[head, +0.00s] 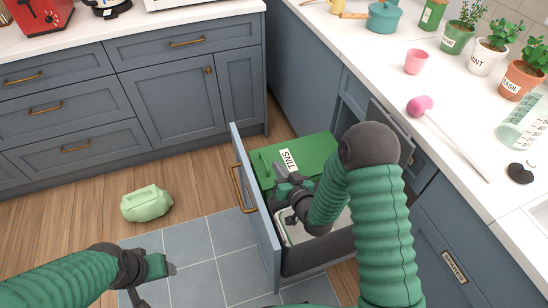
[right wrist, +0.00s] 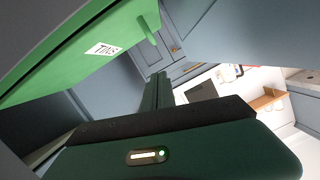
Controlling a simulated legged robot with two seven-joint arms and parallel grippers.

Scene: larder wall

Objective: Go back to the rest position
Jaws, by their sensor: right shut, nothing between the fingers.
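My right gripper (head: 278,170) is shut and empty. It is over the open drawer, in front of the green lid (head: 318,150) labelled TINS. In the right wrist view its closed fingers (right wrist: 158,90) point away, and the green lid (right wrist: 95,45) shows at upper left. I cannot tell whether the gripper touches the lid. A pale bin (head: 287,234) shows below it, partly hidden by my right arm. My left gripper (head: 165,268) is low at the lower left, over the floor, apart from the drawer; its jaws do not show clearly.
The pulled-out drawer's blue-grey front (head: 258,205) stands between my arms. A light green bag-like thing (head: 147,203) lies on the floor. The right counter holds a pink cup (head: 418,61), a pink-headed tool (head: 420,105), potted herbs and a measuring jug (head: 522,125).

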